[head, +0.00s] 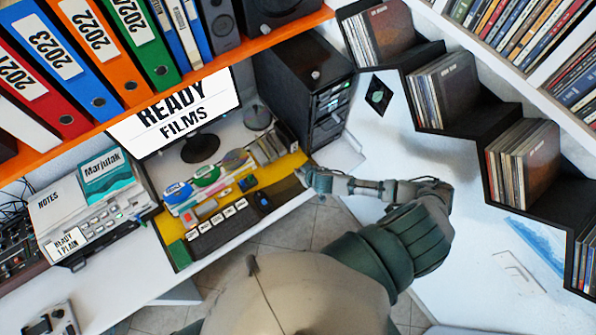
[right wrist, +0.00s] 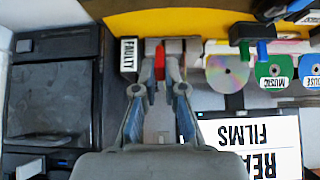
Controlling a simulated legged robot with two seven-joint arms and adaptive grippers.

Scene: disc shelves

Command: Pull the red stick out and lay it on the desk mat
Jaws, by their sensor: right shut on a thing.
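My right gripper (head: 303,176) reaches in over the right end of the desk, beside the yellow desk mat (head: 288,171). In the right wrist view my right gripper (right wrist: 159,72) is shut on the red stick (right wrist: 160,60), a small red piece showing between the fingertips. Grey material stands around and behind the fingertips; I cannot tell how deep the stick sits in it. A label reading FAULTY (right wrist: 129,54) is just left of the fingers. The yellow mat (right wrist: 180,22) runs along the top of that view. My left gripper is not in view.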

